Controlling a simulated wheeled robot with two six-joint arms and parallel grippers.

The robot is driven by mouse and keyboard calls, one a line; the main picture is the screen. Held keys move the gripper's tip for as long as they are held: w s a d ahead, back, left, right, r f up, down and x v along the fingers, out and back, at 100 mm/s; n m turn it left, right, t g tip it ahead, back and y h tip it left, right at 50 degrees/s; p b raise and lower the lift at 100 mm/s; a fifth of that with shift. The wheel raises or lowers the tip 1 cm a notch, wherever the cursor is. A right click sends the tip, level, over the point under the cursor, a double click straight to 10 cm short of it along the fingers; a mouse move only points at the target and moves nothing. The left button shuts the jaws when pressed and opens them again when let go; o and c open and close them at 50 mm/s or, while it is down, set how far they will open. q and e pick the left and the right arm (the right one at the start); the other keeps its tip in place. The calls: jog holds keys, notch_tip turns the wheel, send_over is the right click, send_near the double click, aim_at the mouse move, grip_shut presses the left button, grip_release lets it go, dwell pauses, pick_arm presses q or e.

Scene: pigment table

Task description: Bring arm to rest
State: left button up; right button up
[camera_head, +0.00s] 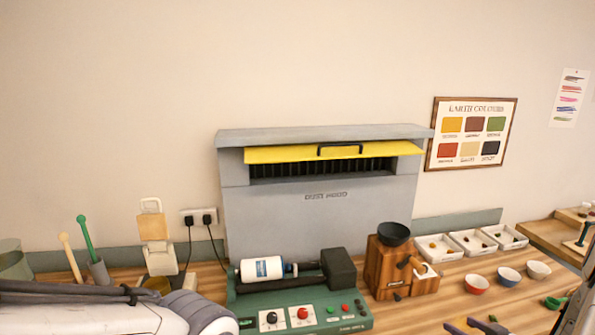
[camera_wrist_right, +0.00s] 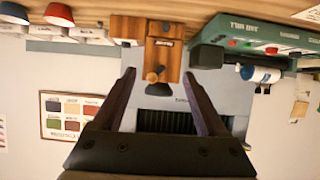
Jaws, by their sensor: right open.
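My right gripper (camera_wrist_right: 158,76) shows in the right wrist view, its two dark fingers spread apart with nothing between them. That view is upside down. Beyond the fingers are the wooden grinder (camera_wrist_right: 146,29) and the grey dust hood (camera_wrist_right: 228,88), both apart from them. In the head view a dark shape at the lower right edge may be part of my right arm. My left arm crosses the lower left corner of the head view, and its gripper does not show.
The grinder (camera_head: 388,285) stands right of the green machine (camera_head: 305,317) with its white roller (camera_head: 261,268). White trays (camera_head: 438,250) and small bowls (camera_head: 477,284) stand to the right. The hood (camera_head: 290,215) has a yellow flap (camera_head: 290,154). A green pestle (camera_head: 85,237) stands at left.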

jog(key=w+a+r+n+g+b, duration=0.25)
jog(key=w+a, duration=0.45)
jog(key=a, duration=0.4)
jog(key=s+a+r+g+h+b, duration=0.1)
jog(key=s+a+g, duration=0.15)
jog(key=a, duration=0.65)
jog(key=s+a+r+g+b, duration=0.15)
jog(key=s+a, duration=0.25)
jog(key=a, duration=0.5)
jog(key=s+a+n+g, duration=0.1)
jog(key=s+a, duration=0.3)
jog(key=s, duration=0.4)
jog(key=s+a+r+n+g+b, duration=0.1)
jog(key=s+a+g, duration=0.2)
jog(key=s, duration=0.5)
jog(key=s+a+r+n+g+y+b, duration=0.1)
jog(key=s+a+n+g, duration=0.1)
jog(key=s+a, duration=0.3)
jog(key=s, duration=0.3)
jog(key=shift+a, duration=0.3)
jog(key=shift+d, duration=0.1)
